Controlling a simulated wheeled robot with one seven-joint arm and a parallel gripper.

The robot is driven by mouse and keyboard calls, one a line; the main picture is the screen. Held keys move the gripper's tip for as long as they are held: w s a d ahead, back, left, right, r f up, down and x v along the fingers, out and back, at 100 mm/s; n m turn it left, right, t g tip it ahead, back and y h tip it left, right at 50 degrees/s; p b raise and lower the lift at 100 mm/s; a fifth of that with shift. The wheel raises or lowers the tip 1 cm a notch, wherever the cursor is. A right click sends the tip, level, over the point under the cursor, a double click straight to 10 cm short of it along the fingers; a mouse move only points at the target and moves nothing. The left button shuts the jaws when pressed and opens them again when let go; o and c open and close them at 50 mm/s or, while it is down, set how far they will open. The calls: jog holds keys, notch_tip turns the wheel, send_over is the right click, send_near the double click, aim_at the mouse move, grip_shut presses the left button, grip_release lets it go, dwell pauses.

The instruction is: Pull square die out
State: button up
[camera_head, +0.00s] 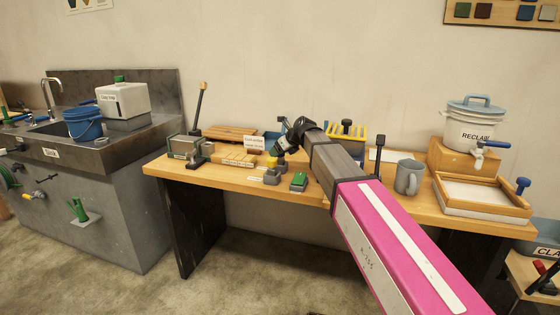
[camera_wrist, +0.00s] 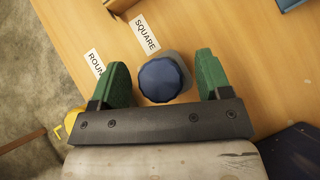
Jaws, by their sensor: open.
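The square die's faceted blue knob (camera_wrist: 162,80) stands on a grey base beside a white label reading SQUARE (camera_wrist: 146,34) in the wrist view. My gripper (camera_wrist: 161,66) is open, with one green finger on each side of the knob. A gap shows between the knob and each finger, wider on the right. In the head view my gripper (camera_head: 288,138) is low over the workbench, and the blue knob is hard to make out there. A second label, partly hidden by the left finger, reads ROUN (camera_wrist: 95,62).
A lever press (camera_head: 190,147) is to the left. A yellow rack (camera_head: 346,132), grey mug (camera_head: 408,177) and tray (camera_head: 482,195) are to the right.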

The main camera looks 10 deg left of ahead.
grip_shut()
jog(key=shift+r, duration=0.65)
dwell(0.5)
notch_tip(320, 180, up, 10)
jog(key=shift+f, duration=0.25)
dwell(1.7)
